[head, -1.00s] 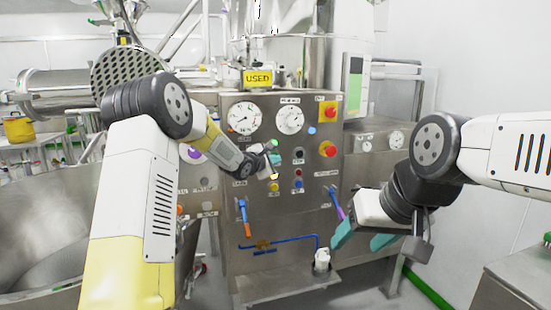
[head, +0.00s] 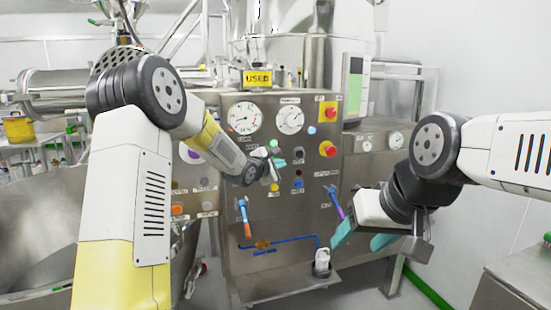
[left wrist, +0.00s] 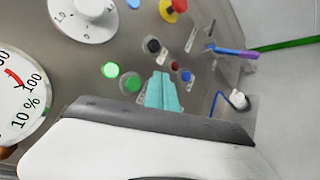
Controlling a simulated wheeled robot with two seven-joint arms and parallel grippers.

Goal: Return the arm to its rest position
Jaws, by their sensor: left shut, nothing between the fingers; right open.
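My left gripper (head: 272,165) is in front of the steel control panel (head: 295,225), near its small buttons. In the left wrist view its teal fingers (left wrist: 162,92) are shut together with nothing between them, and the panel's buttons lie beyond them. I cannot tell whether the fingertips touch the panel. A lit green button (left wrist: 112,70) shows in that view, with a second green one (left wrist: 131,82) beside it. My right gripper (head: 358,240) is open and empty, low at the right of the panel, its teal fingers apart.
The panel carries two dials (head: 244,118), red knobs on yellow plates (head: 328,111), a blue-orange lever (head: 244,218) and a purple lever (head: 335,203). A large steel bowl (head: 40,215) is at left. A steel cabinet (head: 515,275) is at lower right.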

